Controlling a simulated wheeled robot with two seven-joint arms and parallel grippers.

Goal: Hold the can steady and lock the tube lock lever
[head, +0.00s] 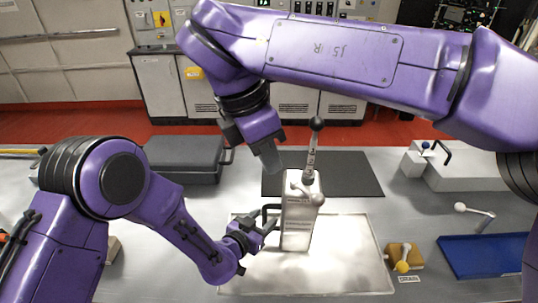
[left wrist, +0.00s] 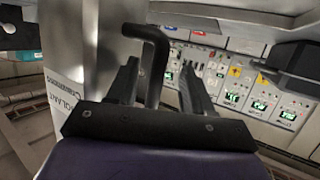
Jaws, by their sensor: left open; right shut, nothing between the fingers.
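The pale metal can (head: 298,228) stands upright on the bench tray, with a dark handle (head: 268,208) on its left side. A lever (head: 313,150) with a dark ball knob rises almost upright from the can's top. My left gripper (head: 260,231) is open at the handle. In the left wrist view, the handle (left wrist: 154,65) passes between the two spread fingers, and the can's wall (left wrist: 75,60) is at left. My right gripper (head: 269,157) is shut and empty, above and left of the can's top, apart from the lever.
A bright tray (head: 350,275) lies under the can, and a dark mat (head: 350,175) lies behind it. A grey case (head: 180,160) is at back left.

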